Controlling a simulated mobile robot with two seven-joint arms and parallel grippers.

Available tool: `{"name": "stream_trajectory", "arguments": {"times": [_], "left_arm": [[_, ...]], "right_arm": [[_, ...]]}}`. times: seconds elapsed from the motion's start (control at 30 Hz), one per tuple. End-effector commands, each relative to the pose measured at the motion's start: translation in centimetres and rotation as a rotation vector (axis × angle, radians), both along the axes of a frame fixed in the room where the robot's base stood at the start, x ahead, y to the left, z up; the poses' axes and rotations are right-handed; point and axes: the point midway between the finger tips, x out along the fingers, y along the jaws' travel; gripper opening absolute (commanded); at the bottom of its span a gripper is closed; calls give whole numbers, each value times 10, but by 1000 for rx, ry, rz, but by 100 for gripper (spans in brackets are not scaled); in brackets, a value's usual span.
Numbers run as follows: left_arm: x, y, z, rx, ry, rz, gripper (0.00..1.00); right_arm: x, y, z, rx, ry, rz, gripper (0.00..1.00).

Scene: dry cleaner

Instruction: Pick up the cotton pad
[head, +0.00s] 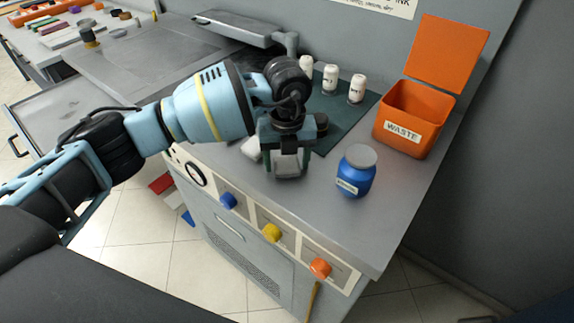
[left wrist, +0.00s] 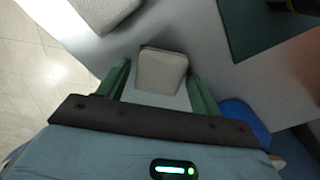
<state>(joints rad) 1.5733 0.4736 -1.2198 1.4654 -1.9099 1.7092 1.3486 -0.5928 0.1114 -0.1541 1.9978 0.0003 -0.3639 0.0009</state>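A small white cotton pad (left wrist: 162,72) shows between the two green fingers of my left gripper (left wrist: 161,92) in the left wrist view, with a gap on each side. In the head view my left gripper (head: 288,172) points down over the grey counter near its front edge, and the pad (head: 288,164) shows pale between the fingers. The gripper is open, its fingers on either side of the pad. My right gripper is not in view.
Another white item (head: 251,148) lies just left of the gripper. A blue jar (head: 356,177) with a grey lid stands to the right. An open orange waste bin (head: 408,112) stands further right. White bottles (head: 330,78) stand on a dark green mat (head: 345,120) behind.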

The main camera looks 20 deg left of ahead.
Motion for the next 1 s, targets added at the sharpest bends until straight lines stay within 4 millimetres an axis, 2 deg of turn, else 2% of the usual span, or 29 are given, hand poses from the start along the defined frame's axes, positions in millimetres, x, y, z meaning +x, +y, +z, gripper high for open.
{"name": "stream_trajectory", "arguments": {"times": [0.03, 0.3, 0.67, 0.77, 0.9, 1.0], "left_arm": [[0, 0, 0, 0, 0, 0, 58], [0, 0, 0, 0, 0, 0, 25], [0, 0, 7, -2, -1, 0, 25], [0, 0, 16, -2, -1, 0, 25], [1, 0, 38, -2, -2, 0, 25], [-14, 15, 37, 0, 1, 0, 25]], "right_arm": [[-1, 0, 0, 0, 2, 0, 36], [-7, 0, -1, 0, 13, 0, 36], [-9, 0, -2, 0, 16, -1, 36], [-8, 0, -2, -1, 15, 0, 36], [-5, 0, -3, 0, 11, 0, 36], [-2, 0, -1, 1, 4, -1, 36]]}}
